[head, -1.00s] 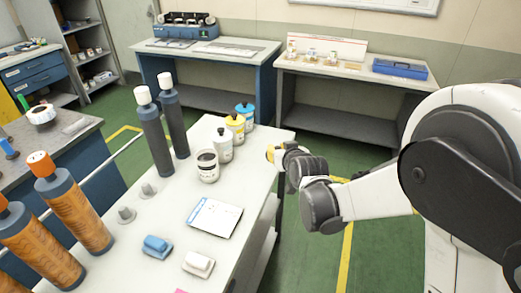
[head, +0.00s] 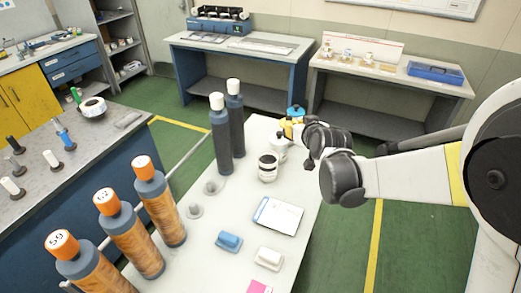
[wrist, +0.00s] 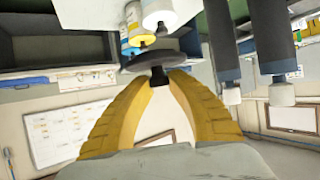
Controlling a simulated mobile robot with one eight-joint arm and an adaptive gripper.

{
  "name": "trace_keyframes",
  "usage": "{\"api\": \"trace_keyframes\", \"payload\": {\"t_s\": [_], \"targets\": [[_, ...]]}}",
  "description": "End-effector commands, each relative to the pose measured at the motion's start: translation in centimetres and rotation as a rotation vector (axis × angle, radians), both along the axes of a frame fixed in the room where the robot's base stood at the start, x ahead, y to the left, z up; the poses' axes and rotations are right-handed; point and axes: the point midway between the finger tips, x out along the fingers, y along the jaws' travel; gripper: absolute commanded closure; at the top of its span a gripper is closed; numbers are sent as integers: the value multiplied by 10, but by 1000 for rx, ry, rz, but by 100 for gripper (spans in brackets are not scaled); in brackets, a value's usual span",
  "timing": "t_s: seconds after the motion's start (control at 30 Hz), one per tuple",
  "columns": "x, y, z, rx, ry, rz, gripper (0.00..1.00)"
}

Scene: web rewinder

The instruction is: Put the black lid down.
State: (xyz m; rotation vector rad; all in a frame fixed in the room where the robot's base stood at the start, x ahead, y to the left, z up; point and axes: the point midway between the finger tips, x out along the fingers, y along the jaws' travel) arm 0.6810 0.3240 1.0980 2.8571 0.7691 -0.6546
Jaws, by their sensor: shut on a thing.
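The black lid (wrist: 150,62) is a dark round disc with a knob. In the wrist view the two yellow fingers of my gripper (wrist: 159,84) are shut on its knob. A white jar (wrist: 158,14) and a yellow-topped jar (wrist: 133,34) show just past the lid. In the head view my gripper (head: 290,127) is at the row of jars near the table's far end and hides part of them. The white jar with a dark open top (head: 267,168) stands nearest. The blue-topped jar (head: 296,111) stands farthest. Whether the lid touches a jar is unclear.
Two tall dark bottles with white caps (head: 228,130) stand left of the jars. A white card (head: 277,215), a blue block (head: 229,241) and a white block (head: 268,257) lie nearer on the table. Orange-capped bottles (head: 160,205) line the left edge.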

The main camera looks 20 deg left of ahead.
Motion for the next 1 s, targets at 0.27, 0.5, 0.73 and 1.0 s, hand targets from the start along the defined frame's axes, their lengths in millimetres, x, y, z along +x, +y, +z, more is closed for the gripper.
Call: {"api": "trace_keyframes", "payload": {"t_s": [0.27, 0.5, 0.73, 1.0], "targets": [[-14, 66, -44, 0, -1, 5, 100], [-17, 84, -55, 0, -1, 0, 100], [-16, 84, -89, 0, 0, 0, 100], [-17, 84, -93, 0, 0, 0, 100]]}}
